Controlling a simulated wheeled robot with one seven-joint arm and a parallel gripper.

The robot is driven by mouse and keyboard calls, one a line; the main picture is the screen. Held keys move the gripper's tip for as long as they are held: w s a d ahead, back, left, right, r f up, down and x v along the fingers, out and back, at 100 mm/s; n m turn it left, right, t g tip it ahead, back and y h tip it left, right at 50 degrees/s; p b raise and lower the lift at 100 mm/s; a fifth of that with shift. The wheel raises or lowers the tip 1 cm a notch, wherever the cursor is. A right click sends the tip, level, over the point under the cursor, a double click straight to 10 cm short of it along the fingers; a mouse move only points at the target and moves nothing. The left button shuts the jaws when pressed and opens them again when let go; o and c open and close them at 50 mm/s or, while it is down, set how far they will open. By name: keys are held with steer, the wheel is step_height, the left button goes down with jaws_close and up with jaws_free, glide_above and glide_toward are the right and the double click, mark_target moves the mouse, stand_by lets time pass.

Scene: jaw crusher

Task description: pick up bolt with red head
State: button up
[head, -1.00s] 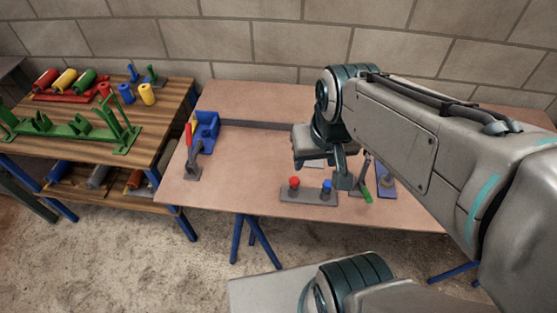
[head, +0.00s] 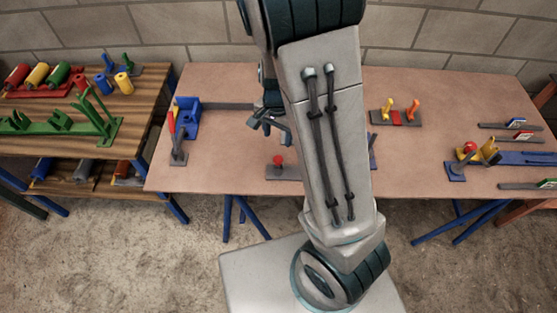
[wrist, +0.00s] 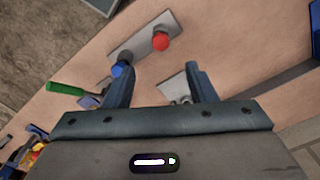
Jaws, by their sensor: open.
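The bolt with the red head (head: 279,160) stands upright in a grey plate (head: 284,173) near the front edge of the table. In the wrist view the red head (wrist: 160,41) and the plate (wrist: 140,38) lie beyond my fingertips. A blue-headed bolt (wrist: 119,69) stands at the plate's other end, beside my left finger; my arm hides it in the head view. My gripper (wrist: 160,80) is open with nothing between its fingers. In the head view my gripper (head: 270,124) is above the table, behind the red-headed bolt and apart from it.
A green-handled tool (wrist: 66,89) lies near the left finger in the wrist view. A blue vise (head: 190,115) and a red-handled lever (head: 174,135) stand at the table's left.

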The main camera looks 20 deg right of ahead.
mark_target(278, 159)
step_height(278, 159, down, 9)
steer(key=shift+r+b, duration=0.2)
steer(key=shift+b, duration=0.15)
steer(key=shift+w+d+f, duration=0.1)
steer(key=shift+w+f, duration=0.05)
steer(key=shift+f, duration=2.3)
jaws_close()
